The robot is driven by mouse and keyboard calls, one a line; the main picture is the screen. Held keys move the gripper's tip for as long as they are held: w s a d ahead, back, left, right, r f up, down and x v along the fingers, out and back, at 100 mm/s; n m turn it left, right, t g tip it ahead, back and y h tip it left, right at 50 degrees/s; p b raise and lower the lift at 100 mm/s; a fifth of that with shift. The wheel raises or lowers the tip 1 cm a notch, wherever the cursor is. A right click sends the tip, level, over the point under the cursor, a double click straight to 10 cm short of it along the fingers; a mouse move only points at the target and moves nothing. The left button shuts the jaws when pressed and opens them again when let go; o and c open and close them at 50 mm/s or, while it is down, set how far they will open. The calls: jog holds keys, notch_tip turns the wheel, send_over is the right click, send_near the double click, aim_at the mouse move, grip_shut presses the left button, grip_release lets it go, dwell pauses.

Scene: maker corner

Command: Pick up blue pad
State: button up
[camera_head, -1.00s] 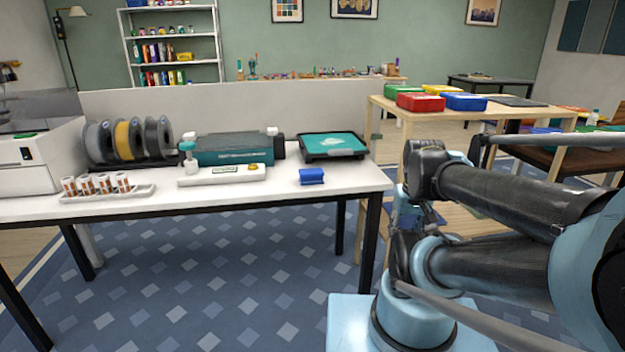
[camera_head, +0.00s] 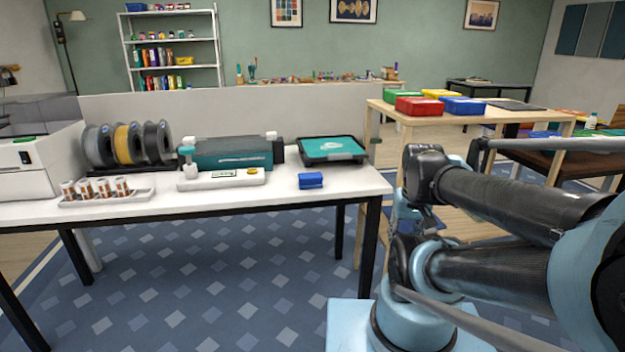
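The blue pad (camera_head: 311,180) is a small, thick blue block lying on the white table (camera_head: 225,201), close to its front right corner. Nothing touches it from above. My arm is folded at the right side of the picture, to the right of the table and apart from the pad. I cannot make out my gripper's fingers; they are hidden or outside the view.
Behind the pad stands a black tray (camera_head: 361,157) with a teal sheet. To its left are a white device (camera_head: 205,183), a teal-and-black machine (camera_head: 232,154), spools (camera_head: 125,145) and a rack of small jars (camera_head: 105,199). A wooden table (camera_head: 470,119) with coloured boxes stands at right.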

dwell(0.4)
jog(key=o, duration=0.4)
jog(key=shift+s+r, duration=0.15)
jog(key=shift+s, duration=0.05)
jog(key=shift+o, duration=1.2)
jog(key=w+a+r+m+y, duration=0.1)
jog(key=w+a+r+m, duration=0.2)
jog(key=w+r, duration=0.2)
jog(key=shift+w+r, duration=0.15)
jog(key=shift+r, duration=0.75)
jog(key=w+a+r+m+g+y, duration=0.1)
jog(key=w+a+r+m, duration=0.4)
jog(key=w, duration=0.5)
jog(key=w+a+r+m+g+y, duration=0.1)
jog(key=w+a+r+m, duration=0.3)
jog(key=w+a+r, duration=0.4)
jog(key=m+g+y, duration=0.1)
jog(key=m, duration=0.2)
send_over(311, 175)
jog(key=w+d, duration=0.1)
jog(key=d, duration=0.1)
jog(key=f, duration=1.1)
jog(key=shift+w, duration=0.2)
jog(key=shift+s+x, duration=0.15)
jog(key=shift+x, duration=1.5)
jog(key=shift+s+x, duration=0.2)
jog(key=shift+x, duration=1.45)
